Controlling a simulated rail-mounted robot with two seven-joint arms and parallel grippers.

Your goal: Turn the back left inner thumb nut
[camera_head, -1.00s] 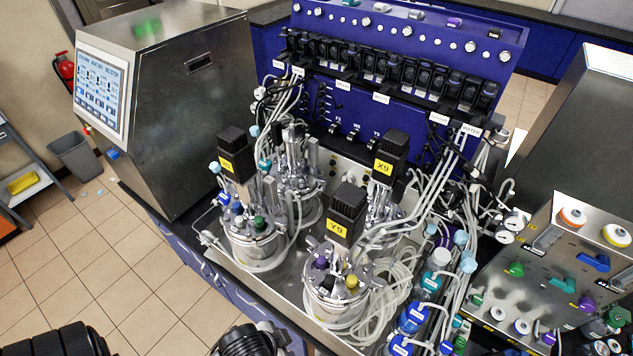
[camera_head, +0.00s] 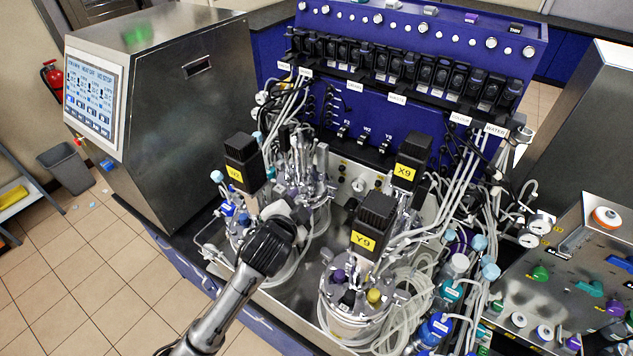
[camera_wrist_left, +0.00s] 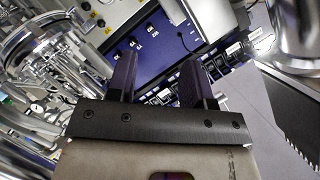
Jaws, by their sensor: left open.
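The back left vessel (camera_head: 303,172), a steel reactor head crowded with fittings and tubes, stands behind the front left vessel. Its inner thumb nut is too small to make out. My left gripper (camera_head: 290,208) is over the gap between these two vessels, its fingers mostly hidden by my own wrist. In the left wrist view my left gripper (camera_wrist_left: 158,78) is open, with two dark fingers apart and nothing between them. Shiny steel vessel parts (camera_wrist_left: 35,50) lie to the left of the fingers in that view. My right gripper is not in view.
Motor blocks with yellow labels, Y9 (camera_head: 371,225) and X9 (camera_head: 410,160), stand to the right, and another block (camera_head: 241,162) to the left. Clear tubes (camera_head: 410,310) crowd the right side. A blue panel (camera_head: 410,115) rises behind. A steel cabinet (camera_head: 180,110) stands left.

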